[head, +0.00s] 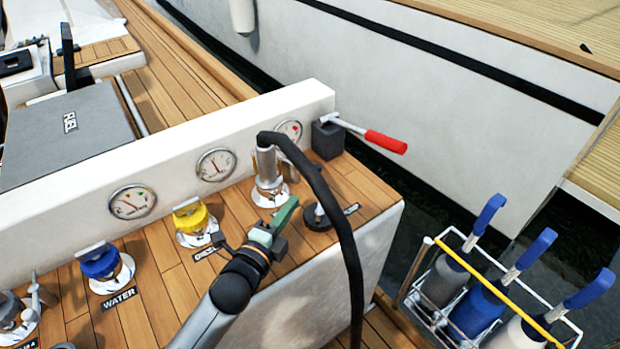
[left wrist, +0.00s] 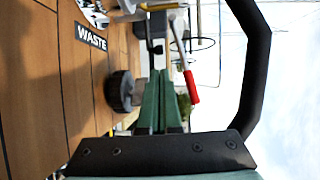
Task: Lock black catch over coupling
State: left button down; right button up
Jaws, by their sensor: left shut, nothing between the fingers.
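The metal coupling (head: 268,170) stands upright on the WASTE deck fitting, with the thick black hose (head: 345,235) arching from its top. I cannot clearly make out a black catch on it in the head view. My left gripper (head: 288,212), with green fingers, is shut and empty, just in front of the coupling and apart from it. In the left wrist view the shut fingers (left wrist: 156,98) point up the picture, and the hose (left wrist: 257,70) curves at the right. A small black piece (left wrist: 158,47) shows beyond the fingertips. My right gripper is not in view.
A round black cap (head: 318,217) lies right of the fitting. A red-handled lever (head: 385,141) sits behind. Yellow (head: 191,217) and blue (head: 100,262) caps stand left. A rack of bottles (head: 480,300) is at the right.

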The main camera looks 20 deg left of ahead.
aim_at(316, 171)
pick_arm(q)
jog(key=w, duration=0.3)
jog(key=w+d, duration=0.1)
jog(key=w, duration=0.4)
jog(key=shift+w+d+f+b, duration=0.2)
jog(key=shift+w+f+b, duration=0.1)
jog(key=shift+b, duration=0.1)
jog(key=shift+w+d, duration=0.1)
jog(key=shift+w, duration=0.65)
jog(key=shift+w+d, duration=0.75)
jog(key=shift+w, duration=0.25)
jog(key=shift+w+d, duration=0.2)
jog(key=shift+w, duration=0.15)
jog(key=shift+s, duration=0.1)
